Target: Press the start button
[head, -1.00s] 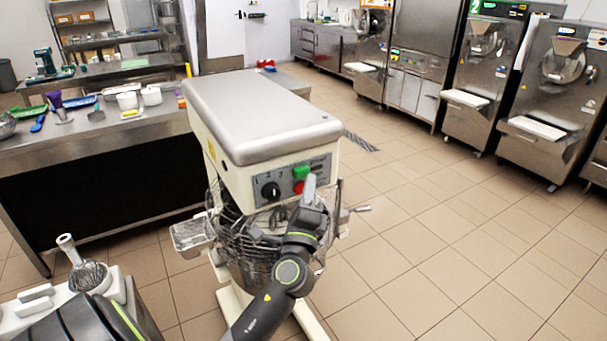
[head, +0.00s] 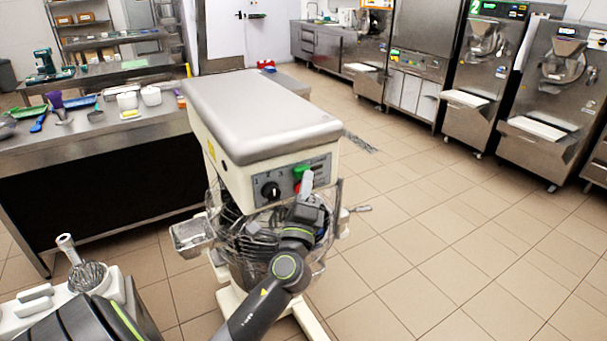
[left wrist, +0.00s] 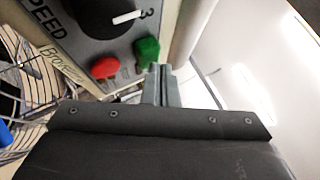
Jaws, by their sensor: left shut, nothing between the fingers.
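The cream mixer with a grey top (head: 262,115) stands in the middle of the head view. Its front panel carries a black speed dial (head: 271,190), a green button (head: 299,171) and a red button, mostly hidden by my gripper. My left gripper (head: 307,180) is shut and empty, its fingertips in front of the panel, overlapping the lower right of the green button. In the left wrist view the shut fingertips (left wrist: 160,72) are just right of and below the green button (left wrist: 147,50); the red button (left wrist: 105,67) is further left. I cannot tell whether they touch. My right gripper is not in view.
A wire guard (head: 232,225) surrounds the mixer bowl below the panel. A steel counter (head: 130,140) with containers stands at left. Batch freezers (head: 560,100) line the right back. The tiled floor (head: 430,240) on the right is clear.

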